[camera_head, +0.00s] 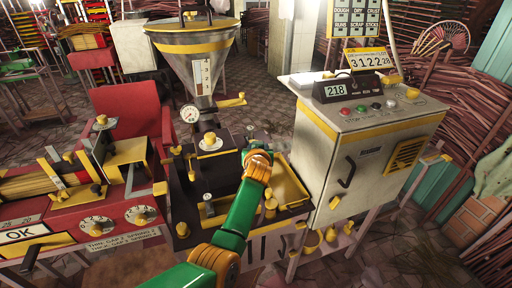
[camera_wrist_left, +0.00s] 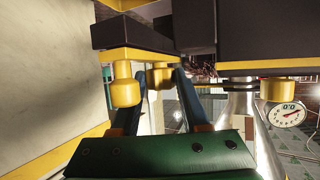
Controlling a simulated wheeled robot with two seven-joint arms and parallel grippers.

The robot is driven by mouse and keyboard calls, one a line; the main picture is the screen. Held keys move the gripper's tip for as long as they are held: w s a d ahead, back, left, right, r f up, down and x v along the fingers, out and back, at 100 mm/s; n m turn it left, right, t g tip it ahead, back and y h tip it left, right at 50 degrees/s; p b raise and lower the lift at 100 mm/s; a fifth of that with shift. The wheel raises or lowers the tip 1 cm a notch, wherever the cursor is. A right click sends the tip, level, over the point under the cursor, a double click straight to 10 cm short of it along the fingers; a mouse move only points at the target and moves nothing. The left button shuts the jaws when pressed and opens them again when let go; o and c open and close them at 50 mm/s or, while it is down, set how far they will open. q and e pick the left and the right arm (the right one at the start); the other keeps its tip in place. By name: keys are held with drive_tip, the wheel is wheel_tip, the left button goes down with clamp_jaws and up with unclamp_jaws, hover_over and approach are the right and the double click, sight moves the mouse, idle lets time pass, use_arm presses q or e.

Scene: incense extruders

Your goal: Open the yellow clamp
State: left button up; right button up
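My left gripper comes in on a green arm (camera_head: 240,210) over the black extruder's front; its fingers are hard to make out in the head view. In the left wrist view the dark fingers (camera_wrist_left: 160,90) stand apart. A yellow knob (camera_wrist_left: 158,75) shows between the fingertips; I cannot tell whether they touch it. Another yellow knob (camera_wrist_left: 126,90) is by the left finger. Several yellow parts show, including a lever (camera_head: 232,101) beside the funnel and a bracket (camera_head: 55,168) on the red machine. I cannot tell which is the clamp. My right gripper is not in view.
A funnel (camera_head: 200,70) with a pressure gauge (camera_head: 190,113) rises behind the arm. A white control cabinet (camera_head: 365,160) stands close on the right. The red machine (camera_head: 110,195) is on the left. A yellow tray (camera_head: 288,180) lies beside the arm.

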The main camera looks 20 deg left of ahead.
use_arm(q)
drive_tip(key=shift+o, duration=1.2)
drive_tip(key=shift+s+d+f, duration=0.1)
drive_tip(key=shift+s+d, duration=0.15)
drive_tip(key=shift+d, duration=0.2)
drive_tip(key=shift+d+r, duration=0.2)
drive_tip(key=shift+d, duration=0.15)
drive_tip(key=shift+w, duration=0.1)
drive_tip(key=shift+w+a, duration=0.15)
drive_tip(key=shift+a, duration=0.15)
drive_tip(key=shift+s+d+r, duration=0.2)
drive_tip(key=shift+s+r, duration=0.1)
drive_tip(key=shift+s, duration=0.15)
drive_tip(key=shift+p+v, duration=0.5)
drive_tip(key=shift+v, duration=2.5)
drive_tip(key=shift+f, duration=0.1)
